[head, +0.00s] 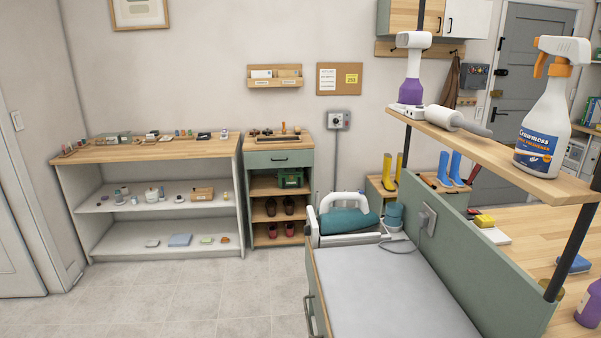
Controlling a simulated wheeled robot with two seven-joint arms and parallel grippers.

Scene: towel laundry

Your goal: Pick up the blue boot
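A pair of blue boots stands upright at the back right, beyond the green panel. The left blue boot (443,168) and the right blue boot (455,169) are side by side on a wooden surface by the wall. The lower front of the surface near them is partly hidden by the green panel. Neither of my grippers shows in the head view.
Yellow boots (388,172) stand left of the blue pair. The green panel (440,230) and grey-topped counter (385,290) lie in front. A raised wooden shelf (490,152) holds a spray bottle (545,120). Tiled floor (170,300) is clear at left.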

